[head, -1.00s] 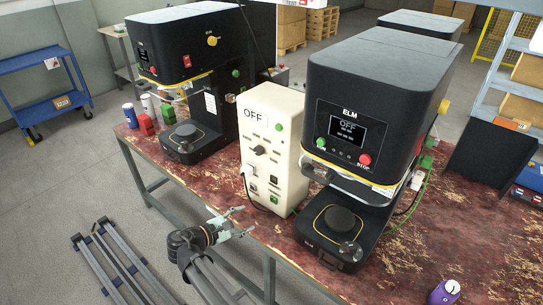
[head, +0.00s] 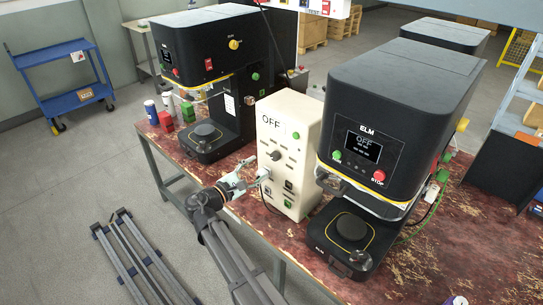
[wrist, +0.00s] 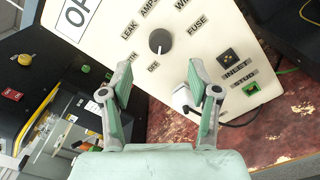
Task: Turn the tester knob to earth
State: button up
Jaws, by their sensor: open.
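The tester is a cream box (head: 290,150) standing on the bench between two black seamers, with a display reading OFF. Its dark round knob (head: 275,156) is on the front panel and also shows in the wrist view (wrist: 160,41), its white mark pointing towards the OFF label. Around it are labels LEAK, AMP, FUSE and one partly hidden by my left finger, ending in "TH". My gripper (wrist: 160,78) is open and empty, its fingers spread below the knob in the wrist view, apart from it. In the head view my gripper (head: 240,176) is left of the panel.
A white plug (wrist: 182,97) sits in the panel beside my right finger, with a dark cable. The right seamer (head: 400,110) and left seamer (head: 195,90) flank the tester. Small cans (head: 167,121) stand left on the bench (head: 285,235).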

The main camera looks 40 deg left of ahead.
aim_at(274, 158)
jog(key=w, duration=0.2)
jog(key=w+p, duration=0.1)
jog(key=w, duration=0.2)
jog(key=w+p, duration=0.1)
jog(key=w, duration=0.1)
jog(key=shift+w+d, duration=0.3)
jog(key=shift+d, duration=0.1)
jog(key=c, duration=1.2)
